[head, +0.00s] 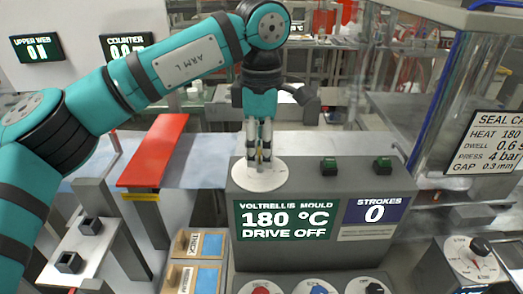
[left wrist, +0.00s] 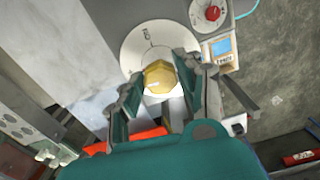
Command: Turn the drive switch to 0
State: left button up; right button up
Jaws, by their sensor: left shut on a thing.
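The drive switch is a white round dial (head: 259,174) on the left of the grey control box's top; it also shows in the left wrist view (left wrist: 131,49). Its yellow six-sided knob (left wrist: 158,76) stands on the dial, mostly hidden by the fingers in the head view. My left gripper (head: 259,158) points straight down, its fingers shut on the knob from both sides. A mark that looks like a 0 shows on the dial's rim in the left wrist view. The green display (head: 285,219) reads 180 °C and DRIVE OFF. My right gripper is not in view.
Two green buttons (head: 329,164) sit right of the dial. The blue display (head: 374,210) reads STROKES 0. More knobs (head: 315,287) line the box's front. A red bar (head: 155,150) lies at the left, and a clear-walled machine (head: 432,95) stands at the right.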

aim_at(261, 151)
pick_arm(q)
jog(key=shift+n, duration=0.6)
jog(key=o, duration=1.1)
jog(key=shift+o, duration=0.2)
notch_tip(261, 151, up, 12)
jog(key=shift+w, duration=0.1)
